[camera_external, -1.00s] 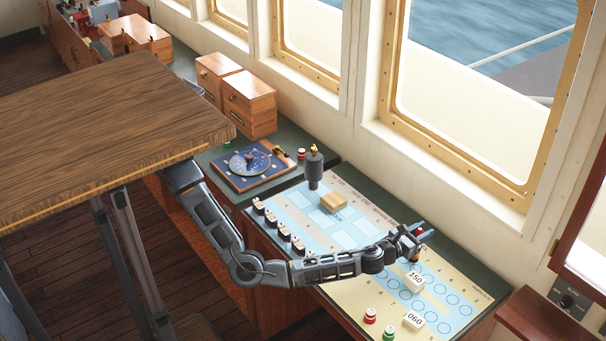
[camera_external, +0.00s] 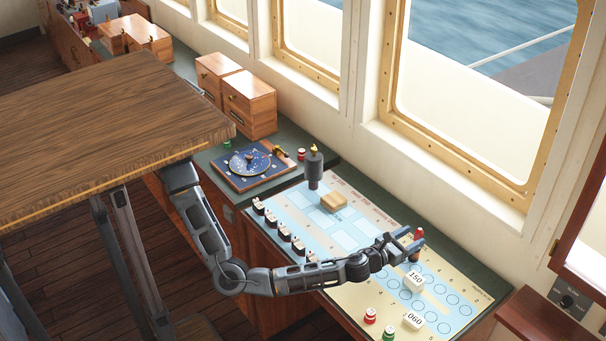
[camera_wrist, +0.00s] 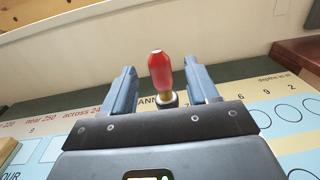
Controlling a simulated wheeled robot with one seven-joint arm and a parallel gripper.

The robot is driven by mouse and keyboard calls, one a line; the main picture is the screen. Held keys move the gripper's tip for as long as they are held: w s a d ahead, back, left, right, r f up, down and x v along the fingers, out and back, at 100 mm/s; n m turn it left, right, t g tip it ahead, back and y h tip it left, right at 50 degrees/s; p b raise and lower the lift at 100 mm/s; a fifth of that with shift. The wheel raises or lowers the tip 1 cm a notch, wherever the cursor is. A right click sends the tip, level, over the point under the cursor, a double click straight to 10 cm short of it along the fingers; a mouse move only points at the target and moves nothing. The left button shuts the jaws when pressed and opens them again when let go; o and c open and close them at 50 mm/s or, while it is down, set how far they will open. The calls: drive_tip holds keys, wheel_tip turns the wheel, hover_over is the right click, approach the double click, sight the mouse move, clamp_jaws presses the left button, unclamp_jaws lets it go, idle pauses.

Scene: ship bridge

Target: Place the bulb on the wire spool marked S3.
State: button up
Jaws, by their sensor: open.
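The red bulb (camera_wrist: 161,72) stands upright in the wrist view, on a brass base with a dark-and-pale ring at its foot. What it stands on is partly hidden by my gripper. In the external view the bulb (camera_external: 419,233) is at the window side of the chart board. My gripper (camera_wrist: 160,80) is open, its fingers to the left and right of the bulb with gaps on both sides. In the external view my gripper (camera_external: 412,238) is just left of the bulb. No S3 mark is readable, so I cannot tell which thing is that spool.
The chart board (camera_external: 350,290) carries white blocks reading 150 (camera_external: 415,280) and 060 (camera_external: 413,320). Red (camera_external: 370,315) and green (camera_external: 388,334) pieces stand near its front edge. A dark cylinder (camera_external: 314,172) and wooden block (camera_external: 333,201) are farther left.

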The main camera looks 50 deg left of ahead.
drive_tip(key=s, duration=0.6)
drive_tip(key=shift+s+a, duration=0.25)
idle(0.3)
